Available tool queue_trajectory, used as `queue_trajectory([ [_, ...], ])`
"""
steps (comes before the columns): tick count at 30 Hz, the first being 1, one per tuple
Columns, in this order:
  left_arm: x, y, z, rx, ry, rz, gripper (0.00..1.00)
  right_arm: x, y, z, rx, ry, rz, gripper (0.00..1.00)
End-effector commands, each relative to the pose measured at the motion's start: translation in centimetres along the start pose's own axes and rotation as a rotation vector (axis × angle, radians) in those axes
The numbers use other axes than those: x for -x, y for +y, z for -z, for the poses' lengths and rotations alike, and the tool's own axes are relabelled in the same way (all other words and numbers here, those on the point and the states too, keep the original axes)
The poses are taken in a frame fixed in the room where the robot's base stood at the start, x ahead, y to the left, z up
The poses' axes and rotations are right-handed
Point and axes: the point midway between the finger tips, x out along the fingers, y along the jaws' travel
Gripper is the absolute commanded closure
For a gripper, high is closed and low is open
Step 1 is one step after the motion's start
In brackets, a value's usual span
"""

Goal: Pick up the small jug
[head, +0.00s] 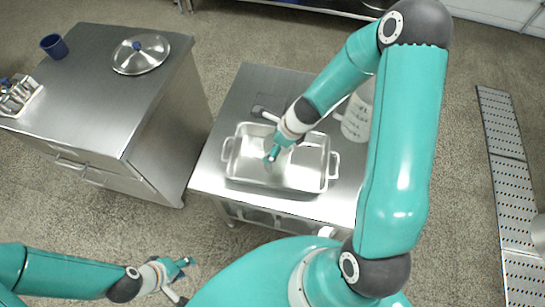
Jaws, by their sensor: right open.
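A pale translucent jug (355,122) with dark scale markings stands at the right of the steel table, behind the metal tray's right end. My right arm partly hides it, and its handle shows at its left. I cannot tell whether another jug is hidden. My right gripper (266,133) is open and empty above the back part of the tray, to the left of the jug and apart from it. My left gripper (184,281) has its fingers spread, is empty, and is low at the bottom left, over the floor in the picture.
The rectangular metal tray (240,181) with side handles sits on the steel table (208,178). A steel cabinet (95,105) at left carries a blue cup (55,46), a round lid (141,54) and a small rack (20,95). A perforated strip (512,185) runs along the right floor.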

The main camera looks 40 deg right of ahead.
Motion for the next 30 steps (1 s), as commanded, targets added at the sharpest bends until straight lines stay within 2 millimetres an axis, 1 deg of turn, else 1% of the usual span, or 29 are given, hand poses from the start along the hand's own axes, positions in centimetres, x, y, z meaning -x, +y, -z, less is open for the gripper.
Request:
queue_trajectory([
  [1, -0.74, -0.27, 0.0, 0.0, 0.0, 0.0, 0.62, -0.9, 0.0, 0.14, 0.0, 0.0, 0.0, 0.0],
  [2, -0.81, -0.29, 0.0, 0.0, 0.0, 0.0, 0.62, -1.02, -0.01, 0.12, -0.001, 0.0, 0.0, 0.0],
  [9, -0.64, -0.23, 0.01, 0.0, 0.0, 0.0, 0.62, -0.93, -0.01, 0.03, -0.001, 0.0, 0.0, 0.0],
  [11, -0.64, -0.23, 0.01, 0.0, 0.0, 0.0, 0.62, -0.92, -0.01, 0.03, -0.001, 0.0, 0.0, 0.08],
  [21, -0.64, -0.24, 0.01, 0.0, 0.0, 0.0, 0.62, -0.92, -0.01, 0.05, -0.001, 0.0, 0.0, 0.65],
  [22, -0.65, -0.24, 0.01, 0.0, 0.0, 0.0, 0.62, -0.92, -0.01, 0.05, -0.001, 0.0, 0.0, 0.69],
  [30, -0.57, -0.21, 0.01, 0.0, 0.0, 0.0, 0.62, -0.85, -0.01, 0.02, -0.001, 0.0, 0.0, 0.69],
])
